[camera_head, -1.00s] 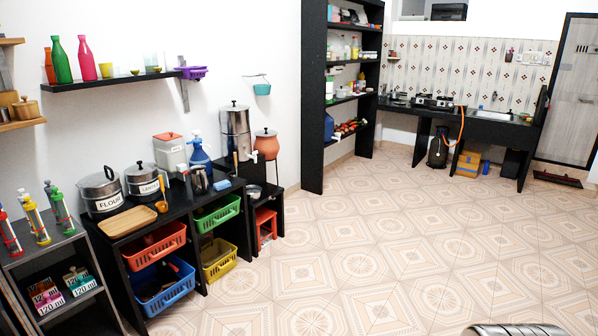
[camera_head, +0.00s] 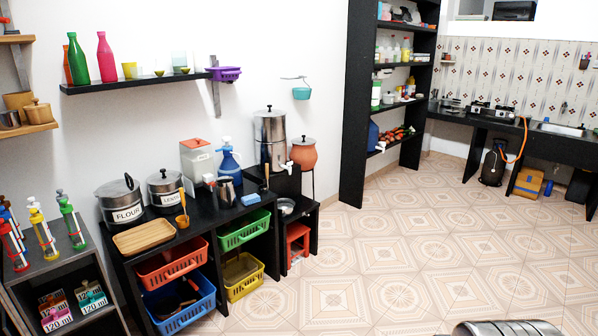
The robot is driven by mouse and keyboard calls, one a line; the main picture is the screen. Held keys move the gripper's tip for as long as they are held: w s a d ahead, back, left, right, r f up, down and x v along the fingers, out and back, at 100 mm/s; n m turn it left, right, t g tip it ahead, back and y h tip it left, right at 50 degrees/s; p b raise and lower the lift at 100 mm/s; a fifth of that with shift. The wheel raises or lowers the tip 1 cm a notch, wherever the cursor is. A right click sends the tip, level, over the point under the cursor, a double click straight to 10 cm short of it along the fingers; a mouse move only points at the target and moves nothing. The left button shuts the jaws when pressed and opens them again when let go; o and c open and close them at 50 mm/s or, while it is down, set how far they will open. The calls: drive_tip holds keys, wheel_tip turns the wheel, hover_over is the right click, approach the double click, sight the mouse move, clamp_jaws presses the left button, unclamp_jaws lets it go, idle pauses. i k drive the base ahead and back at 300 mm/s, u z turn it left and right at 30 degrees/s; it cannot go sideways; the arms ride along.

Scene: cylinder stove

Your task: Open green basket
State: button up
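The green basket (camera_head: 244,231) sits in the upper right compartment of the black shelf unit on the left side of the room. Its slotted front faces the room, and it stands above a yellow basket (camera_head: 243,276). Its inside is mostly hidden under the black top. A grey rounded part at the bottom right edge (camera_head: 503,322) seems to be mine, but whether it belongs to my gripper cannot be told. My gripper's fingers are not seen.
An orange basket (camera_head: 172,262) and a blue basket (camera_head: 181,303) fill the unit's left side. Pots, a wooden tray (camera_head: 144,234) and a blue jug (camera_head: 229,167) stand on top. A red stool (camera_head: 298,241) is right of it. The tiled floor (camera_head: 380,262) in front is clear.

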sight(259, 219)
drive_tip(key=u, duration=0.2)
drive_tip(key=i, duration=0.95)
drive_tip(key=u, duration=0.5)
drive_tip(key=i, duration=0.85)
drive_tip(key=u, duration=0.6)
drive_tip(key=i, duration=1.45)
drive_tip(key=u, duration=0.3)
